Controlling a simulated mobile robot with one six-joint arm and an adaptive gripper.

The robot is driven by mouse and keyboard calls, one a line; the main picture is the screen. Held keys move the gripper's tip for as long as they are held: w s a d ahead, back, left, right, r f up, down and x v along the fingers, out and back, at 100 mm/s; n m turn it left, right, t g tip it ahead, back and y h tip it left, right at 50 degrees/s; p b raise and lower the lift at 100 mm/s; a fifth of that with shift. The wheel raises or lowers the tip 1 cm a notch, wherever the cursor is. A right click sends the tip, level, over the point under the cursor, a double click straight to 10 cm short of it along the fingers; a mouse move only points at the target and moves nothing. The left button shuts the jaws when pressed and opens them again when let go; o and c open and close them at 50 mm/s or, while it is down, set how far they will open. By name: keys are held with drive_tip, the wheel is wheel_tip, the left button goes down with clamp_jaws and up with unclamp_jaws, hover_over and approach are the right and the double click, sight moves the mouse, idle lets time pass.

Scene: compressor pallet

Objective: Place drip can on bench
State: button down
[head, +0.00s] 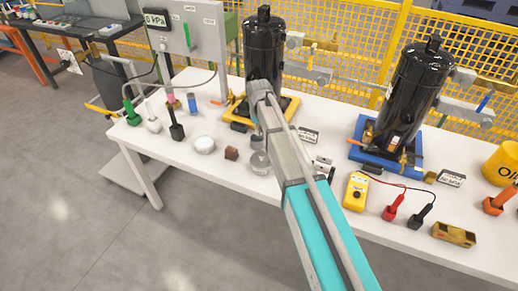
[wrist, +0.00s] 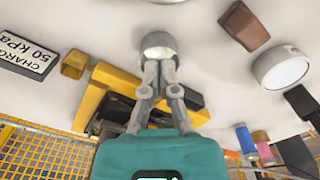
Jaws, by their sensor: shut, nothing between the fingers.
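A round grey metal can (head: 260,163), which looks like the drip can, stands on the white bench (head: 180,160) near its front edge. My arm partly covers it in the head view. In the wrist view only a sliver of a grey round rim (wrist: 168,1) shows at the top edge. In the head view my arm hides most of the gripper.
A brown block (head: 231,154) and a white round container (head: 204,145) stand left of the can. A black compressor (head: 264,50) on a yellow pallet stands behind; another black compressor (head: 408,95) stands right. A yellow meter (head: 355,190) lies right of my arm. Labels stand nearby.

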sight(259, 148)
drive_tip(key=shift+f, duration=0.15)
idle(0.3)
wheel_tip(259, 148, down, 10)
drive_tip(key=b, duration=1)
drive_tip(key=shift+r, duration=0.2)
drive_tip(key=w, duration=0.2)
drive_tip(key=w+a, duration=0.1)
drive_tip(key=w, duration=0.1)
drive_tip(key=shift+a, duration=0.15)
idle(0.3)
idle(0.4)
drive_tip(key=shift+r+p, duration=1)
drive_tip(key=shift+p, duration=0.05)
wheel_tip(259, 148, up, 8)
drive_tip(key=p, duration=0.8)
